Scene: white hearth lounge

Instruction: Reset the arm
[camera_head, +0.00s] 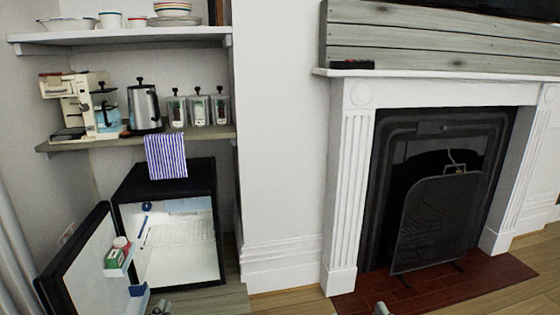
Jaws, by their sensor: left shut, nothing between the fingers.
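My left gripper (161,308) shows only as a small grey tip at the bottom edge, in front of the open mini fridge (165,185). It is shut and holds nothing that I can see. A second small grey tip at the bottom edge, right of the middle, appears to be my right gripper (381,309); too little of it shows to tell its state. Both arms are otherwise out of the picture.
The fridge door (75,265) stands open to the left, with small items in its racks. Shelves above hold a coffee machine (100,110), a kettle (145,107), jars and dishes. A fireplace (440,190) with a mesh screen (440,225) stands right.

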